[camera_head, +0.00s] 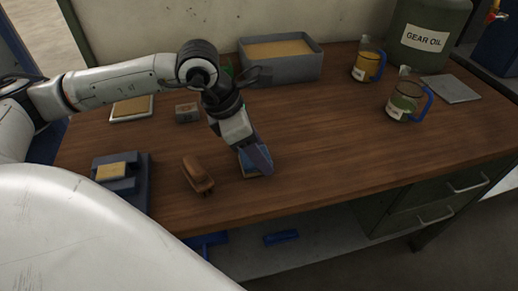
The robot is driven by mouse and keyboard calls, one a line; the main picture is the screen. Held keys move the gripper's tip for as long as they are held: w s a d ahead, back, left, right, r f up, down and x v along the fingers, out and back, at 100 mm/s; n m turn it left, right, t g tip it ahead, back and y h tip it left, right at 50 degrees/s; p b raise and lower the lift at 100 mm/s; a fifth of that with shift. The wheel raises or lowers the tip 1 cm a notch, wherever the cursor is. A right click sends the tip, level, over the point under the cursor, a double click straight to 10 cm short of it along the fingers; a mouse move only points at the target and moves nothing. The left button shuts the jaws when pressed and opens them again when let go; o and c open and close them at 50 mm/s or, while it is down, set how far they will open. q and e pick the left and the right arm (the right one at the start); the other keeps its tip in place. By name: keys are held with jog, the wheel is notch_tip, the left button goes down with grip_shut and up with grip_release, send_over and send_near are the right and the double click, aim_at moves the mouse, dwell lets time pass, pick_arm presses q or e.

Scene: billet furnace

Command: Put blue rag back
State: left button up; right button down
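My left gripper (252,158) points down at the wooden bench top, near the middle of its front part. Blue cloth-like material, which looks like the blue rag (262,160), shows right at its fingertips. A small tan edge shows just below it, at the bench surface. The fingers are largely hidden by the wrist and the blue material, so I cannot tell whether they are closed on it. My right gripper is not in view.
A brown wooden-backed brush (198,174) lies left of the gripper. A blue holder with a tan block (112,171) stands at the left front edge. Behind are a grey bin (282,68), two jugs (368,64) (406,102), and a gear oil drum (428,38). The right bench front is clear.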

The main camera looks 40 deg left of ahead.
pick_arm(q)
jog(key=shift+f, duration=0.2)
jog(key=o, duration=1)
jog(key=shift+r, duration=0.1)
jog(key=shift+r, duration=0.25)
jog(key=v, duration=1.1)
jog(key=shift+s+a+r, duration=0.15)
jog(key=shift+r, duration=0.2)
